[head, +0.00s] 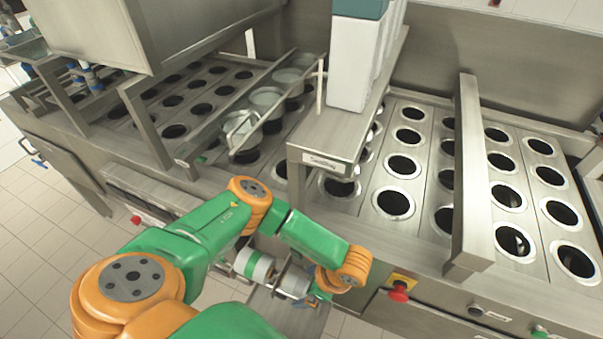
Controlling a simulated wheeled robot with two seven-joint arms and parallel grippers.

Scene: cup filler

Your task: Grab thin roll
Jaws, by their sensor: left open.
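My left arm comes in from the lower left, and its wrist bends back over the front of the machine. My left gripper (313,286) is below the wrist, small and partly covered; it is open. A white cylinder with a green band (254,265) shows just left of it, partly behind my arm. A silvery round part lies between the two. I cannot tell whether this cylinder is the thin roll or whether the gripper touches it. No other roll is clear. My right gripper is not in view.
The steel cup filler fills the view, with rows of round holes (394,204) and raised steel dividers (472,180). A white upright block (352,62) stands on a raised beam. A red button (399,291) sits on the front panel. Tiled floor (40,235) is clear at left.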

